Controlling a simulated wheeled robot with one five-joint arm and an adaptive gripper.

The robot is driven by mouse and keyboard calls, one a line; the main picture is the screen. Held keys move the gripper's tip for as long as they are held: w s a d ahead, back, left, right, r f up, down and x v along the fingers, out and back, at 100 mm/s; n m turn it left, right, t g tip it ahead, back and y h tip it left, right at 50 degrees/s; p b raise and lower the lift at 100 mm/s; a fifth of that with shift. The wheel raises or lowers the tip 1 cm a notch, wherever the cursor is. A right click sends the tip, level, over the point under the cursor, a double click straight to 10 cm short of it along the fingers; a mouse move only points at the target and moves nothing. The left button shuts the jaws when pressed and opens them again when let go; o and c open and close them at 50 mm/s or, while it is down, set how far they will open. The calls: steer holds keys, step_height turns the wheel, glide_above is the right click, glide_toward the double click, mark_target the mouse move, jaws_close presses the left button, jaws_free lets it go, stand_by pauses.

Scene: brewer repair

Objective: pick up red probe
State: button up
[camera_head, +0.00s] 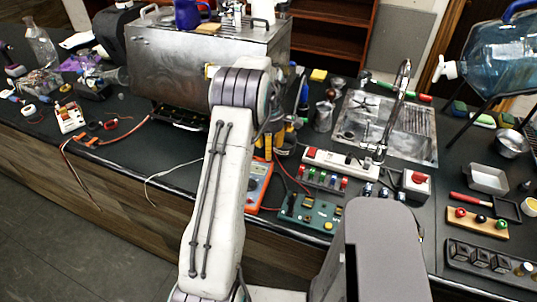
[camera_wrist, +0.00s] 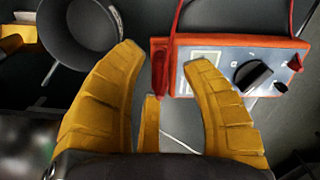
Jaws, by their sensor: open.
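The red probe (camera_wrist: 159,75) shows in the wrist view as a short dark-red stick beside the left edge of the orange multimeter (camera_wrist: 240,66). A red lead runs up from near it. My gripper (camera_wrist: 165,59) has its yellow fingers spread wide, and the probe appears in the gap between the fingertips, nearer the left one. Nothing is held. Whether the fingers touch the probe cannot be told. In the head view the multimeter (camera_head: 257,186) lies on the dark bench right of my arm, and my yellow gripper (camera_head: 266,146) is partly hidden. I cannot make out the probe there.
A dark round pan (camera_wrist: 82,30) is left of the fingers in the wrist view. In the head view a green circuit board (camera_head: 310,212) and a power strip (camera_head: 340,164) lie right of the multimeter. A metal brewer box (camera_head: 170,65) stands behind my arm.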

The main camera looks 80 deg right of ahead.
jaws_close()
stand_by(0.3)
steer(key=shift+r, duration=0.1)
